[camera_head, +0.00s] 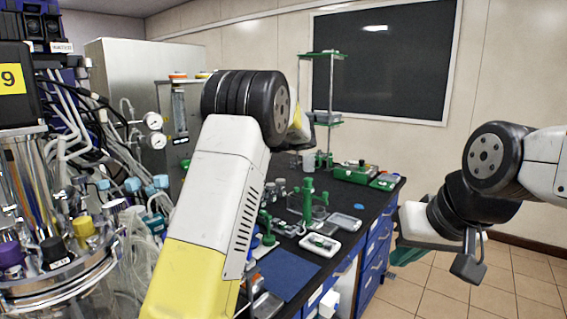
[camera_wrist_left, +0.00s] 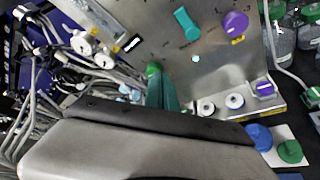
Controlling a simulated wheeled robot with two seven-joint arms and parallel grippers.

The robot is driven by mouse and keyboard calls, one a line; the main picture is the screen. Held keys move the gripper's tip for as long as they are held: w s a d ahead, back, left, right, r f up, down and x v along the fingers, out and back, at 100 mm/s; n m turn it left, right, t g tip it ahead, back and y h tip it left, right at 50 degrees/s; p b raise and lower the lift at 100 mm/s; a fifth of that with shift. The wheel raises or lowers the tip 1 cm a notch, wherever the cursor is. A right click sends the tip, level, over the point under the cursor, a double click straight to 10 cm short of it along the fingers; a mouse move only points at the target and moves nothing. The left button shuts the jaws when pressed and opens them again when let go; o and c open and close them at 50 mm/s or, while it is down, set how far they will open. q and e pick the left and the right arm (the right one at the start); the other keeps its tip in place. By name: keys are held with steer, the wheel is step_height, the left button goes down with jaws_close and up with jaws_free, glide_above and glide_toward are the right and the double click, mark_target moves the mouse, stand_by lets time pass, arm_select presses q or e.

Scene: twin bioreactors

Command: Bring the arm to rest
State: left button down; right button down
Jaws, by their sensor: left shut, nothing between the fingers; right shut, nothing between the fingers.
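My left arm (camera_head: 215,190), white and yellow with a black joint, rises through the middle of the head view, bent at the top. Its gripper cannot be made out there. In the left wrist view my left gripper (camera_wrist_left: 163,88) has teal-green fingers, together and empty, in front of a metal panel. My right arm (camera_head: 500,160) comes in from the right, folded downward. My right gripper (camera_head: 408,255) has green fingers, shut and empty, hanging over the floor to the right of the bench.
A bioreactor (camera_head: 60,275) with tubes and cables stands at the left. A black bench (camera_head: 340,245) with green stands and small trays runs behind my left arm. A metal cabinet (camera_head: 125,70) is behind it. Tiled floor (camera_head: 430,290) is clear at the right.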

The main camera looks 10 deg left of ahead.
arm_select(q)
steer(key=s+f+n+h, duration=0.4)
steer(key=s+n+h, duration=0.5)
steer(key=s+n, duration=0.65)
steer(key=s+d+f+n+t+h, duration=0.1)
steer(key=s+d+n+h, duration=0.2)
steer(key=s+d+n, duration=0.3)
steer(key=s+d+f+n+t+h, duration=0.1)
steer(key=s+d+n+h, duration=0.3)
steer(key=s, duration=1)
steer(key=d+n+t, duration=0.1)
steer(key=d+n, duration=0.2)
steer(key=n, duration=0.2)
steer(key=shift+s+d+f+h, duration=0.25)
steer(key=shift+f+h, duration=0.05)
steer(key=shift+f, duration=0.05)
